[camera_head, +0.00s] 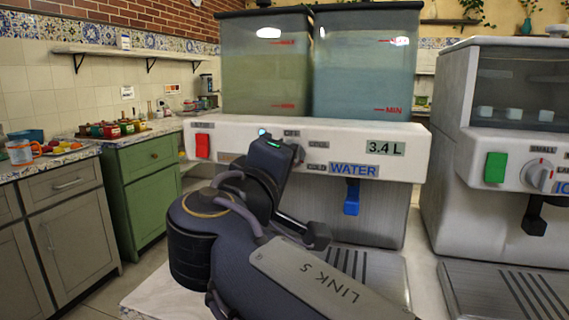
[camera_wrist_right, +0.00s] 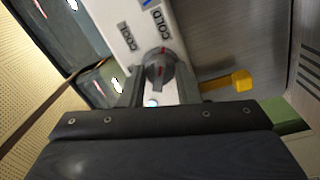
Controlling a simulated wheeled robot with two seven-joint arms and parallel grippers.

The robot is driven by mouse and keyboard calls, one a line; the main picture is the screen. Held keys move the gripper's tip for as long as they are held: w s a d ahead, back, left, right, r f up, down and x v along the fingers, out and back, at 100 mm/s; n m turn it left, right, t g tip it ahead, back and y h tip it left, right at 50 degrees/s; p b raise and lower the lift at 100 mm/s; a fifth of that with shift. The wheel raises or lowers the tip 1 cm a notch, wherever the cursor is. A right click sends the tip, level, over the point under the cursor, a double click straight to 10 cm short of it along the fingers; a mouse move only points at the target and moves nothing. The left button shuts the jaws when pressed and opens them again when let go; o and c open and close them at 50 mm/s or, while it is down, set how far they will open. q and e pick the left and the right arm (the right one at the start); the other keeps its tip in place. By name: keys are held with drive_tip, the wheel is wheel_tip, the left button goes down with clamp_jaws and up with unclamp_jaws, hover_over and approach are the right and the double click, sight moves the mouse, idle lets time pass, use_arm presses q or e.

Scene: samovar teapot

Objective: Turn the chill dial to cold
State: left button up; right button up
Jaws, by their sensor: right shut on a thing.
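The chill dial (camera_wrist_right: 161,66) is a dark grey round knob with red marks on the front of the white drink dispenser (camera_head: 400,145). In the right wrist view it sits between the fingers of my right gripper (camera_wrist_right: 161,84), which is shut on it. The COLD label (camera_wrist_right: 157,24) and the COOL label (camera_wrist_right: 126,36) show beyond the knob. I cannot clearly tell which setting the dial points to. In the head view my right gripper (camera_head: 279,151) is up against the panel and hides the dial; the COLD label (camera_head: 316,168) shows beside it. My left gripper is not in view.
A red switch (camera_head: 202,146) is at the panel's left, and a blue water tap (camera_head: 351,197) hangs below it. A yellow tap (camera_wrist_right: 242,81) is near my right gripper. An ice machine (camera_head: 500,130) stands at the right. Two tanks (camera_head: 366,65) top the dispenser.

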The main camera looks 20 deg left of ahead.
drive_tip(key=o, duration=1)
drive_tip(key=s, duration=0.7)
drive_tip(key=shift+s+a+f+p, duration=0.25)
drive_tip(key=shift+s+p, duration=0.1)
drive_tip(key=shift+s, duration=0.05)
